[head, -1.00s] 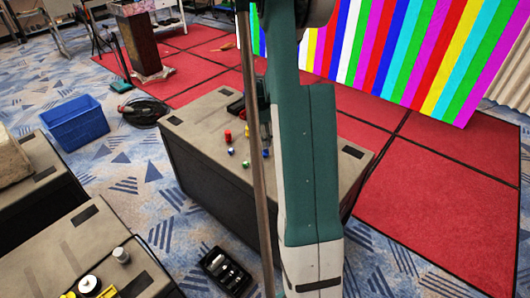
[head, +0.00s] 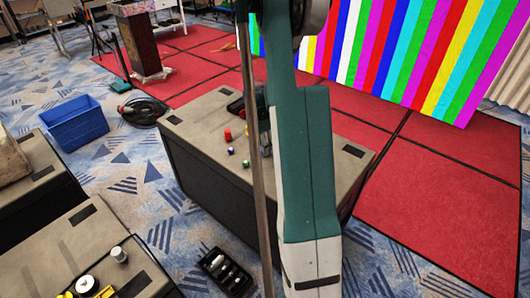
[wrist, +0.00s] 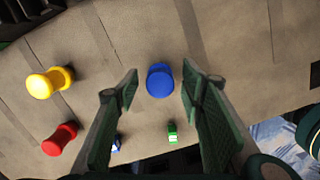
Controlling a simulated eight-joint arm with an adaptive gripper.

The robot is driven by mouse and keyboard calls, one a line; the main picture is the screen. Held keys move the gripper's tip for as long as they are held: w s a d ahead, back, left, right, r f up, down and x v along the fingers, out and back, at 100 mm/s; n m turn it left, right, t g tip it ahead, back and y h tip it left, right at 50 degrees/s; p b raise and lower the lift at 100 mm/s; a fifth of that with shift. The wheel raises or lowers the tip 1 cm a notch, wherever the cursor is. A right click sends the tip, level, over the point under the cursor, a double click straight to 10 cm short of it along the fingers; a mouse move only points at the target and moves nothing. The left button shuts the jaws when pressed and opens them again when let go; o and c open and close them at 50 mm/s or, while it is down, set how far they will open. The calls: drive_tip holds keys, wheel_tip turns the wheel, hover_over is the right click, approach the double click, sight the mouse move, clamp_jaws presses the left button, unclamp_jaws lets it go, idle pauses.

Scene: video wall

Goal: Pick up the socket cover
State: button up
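In the wrist view, a round blue piece (wrist: 160,80) stands on the grey case top, in the gap between the fingertips of my gripper (wrist: 160,84). The fingers are apart and do not visibly touch it. A yellow knob-shaped piece (wrist: 50,82) and a red one (wrist: 60,140) lie to the left. A small green piece (wrist: 172,132) and a small blue-and-white piece (wrist: 115,143) are nearer the gripper's base. I cannot tell for certain which piece is the socket cover. In the head view, my arm hides most of the gripper and the pieces near it.
The large grey case (head: 195,122) stands on patterned carpet. A red piece (head: 227,134) shows on its top. A black tray (head: 226,272) lies on the floor in front. Another case (head: 60,240) is at lower left, a blue bin (head: 75,122) behind it. A striped video wall (head: 400,50) stands behind.

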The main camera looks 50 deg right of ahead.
drive_tip(key=shift+f, duration=0.4)
drive_tip(key=c, duration=0.8)
